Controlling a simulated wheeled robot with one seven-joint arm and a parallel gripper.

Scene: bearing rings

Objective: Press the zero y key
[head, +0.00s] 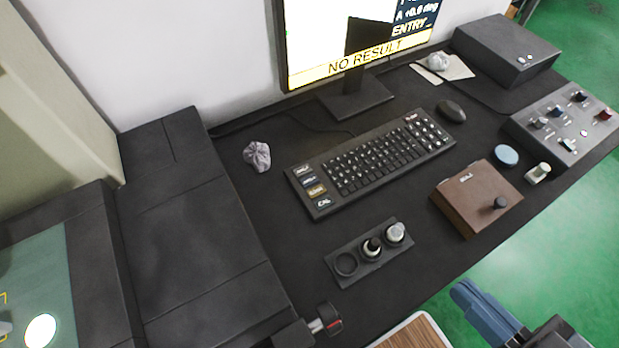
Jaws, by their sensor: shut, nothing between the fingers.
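The black keyboard (372,161) lies on the dark bench below the monitor. At its left end is a column of larger labelled keys. The top key (302,169) and the second key (309,181) are dark with pale lettering too small to read. The third key (316,190) is yellowish. The bottom key (323,203) seems to read CAL. I cannot tell which is the zero y key. The monitor (355,68) shows NO RESULT on a yellow band and ENTRY at the right. I see no gripper fingers at the keyboard or elsewhere in this view.
A crumpled grey cloth (257,156) lies left of the keyboard. In front are a ring holder (345,264) and a brown box (461,204) with a knob. A mouse (452,111) and a control box (545,150) stand right. Blue-grey and dark parts at the lower right are unclear.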

